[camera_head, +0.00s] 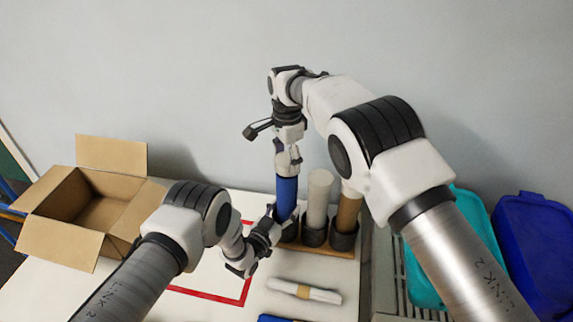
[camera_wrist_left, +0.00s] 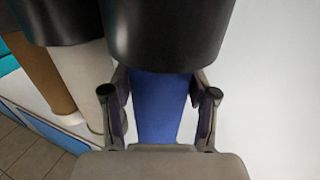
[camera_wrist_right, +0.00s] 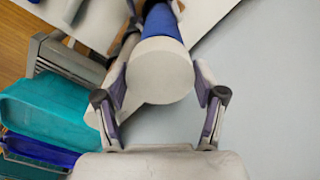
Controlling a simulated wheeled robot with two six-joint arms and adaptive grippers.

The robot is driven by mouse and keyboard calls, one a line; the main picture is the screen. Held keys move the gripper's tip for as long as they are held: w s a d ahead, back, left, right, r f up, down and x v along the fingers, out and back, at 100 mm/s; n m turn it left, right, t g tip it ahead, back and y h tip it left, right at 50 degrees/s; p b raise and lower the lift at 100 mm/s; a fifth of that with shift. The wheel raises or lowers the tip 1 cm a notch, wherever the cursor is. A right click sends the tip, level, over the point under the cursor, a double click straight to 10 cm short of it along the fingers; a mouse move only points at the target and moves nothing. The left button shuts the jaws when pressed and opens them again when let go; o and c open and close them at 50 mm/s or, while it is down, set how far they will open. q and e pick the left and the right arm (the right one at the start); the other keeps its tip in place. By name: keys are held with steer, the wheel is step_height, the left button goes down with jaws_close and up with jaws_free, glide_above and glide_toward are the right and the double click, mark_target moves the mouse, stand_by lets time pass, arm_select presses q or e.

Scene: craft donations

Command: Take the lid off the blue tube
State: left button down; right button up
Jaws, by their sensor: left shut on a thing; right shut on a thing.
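The blue tube (camera_head: 287,197) stands upright in a dark cup of the wooden rack in the head view. It also shows in the left wrist view (camera_wrist_left: 157,105). My left gripper (camera_head: 274,221) is shut on the tube low down, just above its cup (camera_wrist_left: 167,30). The white lid (camera_wrist_right: 160,74) is at the tube's top end in the right wrist view, with the blue tube (camera_wrist_right: 162,24) right behind it. My right gripper (camera_head: 286,160) comes from above and is shut on the lid. I see no gap between lid and tube.
A white tube (camera_head: 319,197) and a brown tube (camera_head: 347,211) stand beside it in the rack (camera_head: 322,249). A white roll with a tan band (camera_head: 305,291) lies in front. An open cardboard box (camera_head: 72,238) is at left, teal (camera_head: 470,218) and blue (camera_head: 535,240) bins at right.

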arm_select(q)
steer(key=c, duration=0.7)
jaws_free()
steer(key=shift+s+f, duration=0.1)
steer(key=shift+f, duration=0.05)
steer(key=o, duration=0.5)
steer(key=shift+c, duration=0.2)
steer(key=shift+w+d, duration=0.1)
steer(key=shift+w, duration=0.1)
